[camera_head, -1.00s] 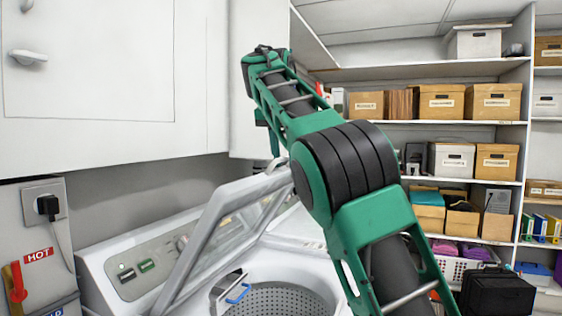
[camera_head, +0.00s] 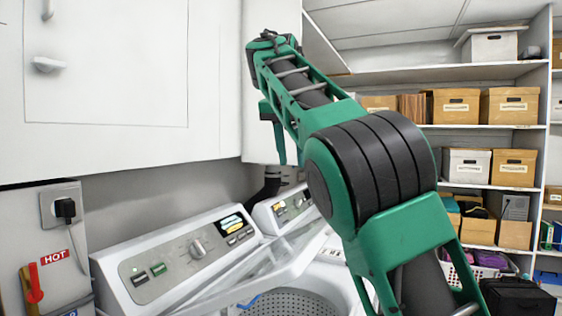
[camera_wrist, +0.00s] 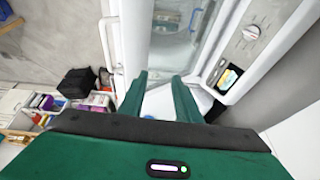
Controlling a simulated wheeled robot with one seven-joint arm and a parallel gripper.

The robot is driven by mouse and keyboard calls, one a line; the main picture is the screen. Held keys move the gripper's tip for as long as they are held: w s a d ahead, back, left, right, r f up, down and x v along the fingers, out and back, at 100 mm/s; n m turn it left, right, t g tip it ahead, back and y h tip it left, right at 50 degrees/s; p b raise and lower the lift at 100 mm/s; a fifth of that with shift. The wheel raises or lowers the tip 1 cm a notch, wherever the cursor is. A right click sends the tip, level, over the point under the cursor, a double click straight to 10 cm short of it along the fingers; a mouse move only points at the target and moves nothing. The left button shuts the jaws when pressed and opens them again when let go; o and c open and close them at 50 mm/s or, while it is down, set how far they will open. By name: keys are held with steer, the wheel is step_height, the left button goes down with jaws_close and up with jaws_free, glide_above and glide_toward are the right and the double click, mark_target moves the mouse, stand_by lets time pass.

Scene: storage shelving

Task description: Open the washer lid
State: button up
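The washer (camera_head: 140,262) is a white top loader with a control panel, low in the head view. Its see-through lid (camera_head: 232,280) slants at a low angle over the tub, and the perforated drum (camera_head: 290,303) shows below it. In the wrist view, the lid's glass (camera_wrist: 178,45) shows with a blue part under it. My gripper (camera_head: 290,155) points down above the back right of the washer, apart from the lid in the head view. In the wrist view, its two green fingers (camera_wrist: 160,76) are spread with nothing held between them. Part of the lid's right side is hidden by my arm.
A white wall cabinet (camera_head: 110,80) hangs above the washer. A second machine's panel (camera_head: 285,205) stands beyond it. Shelves with boxes (camera_head: 455,107) fill the right side. A black case (camera_wrist: 76,83) shows at left in the wrist view.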

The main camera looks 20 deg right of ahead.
steer(key=s+a, duration=0.4)
steer(key=s, duration=0.2)
stand_by(0.5)
steer(key=shift+a, duration=0.1)
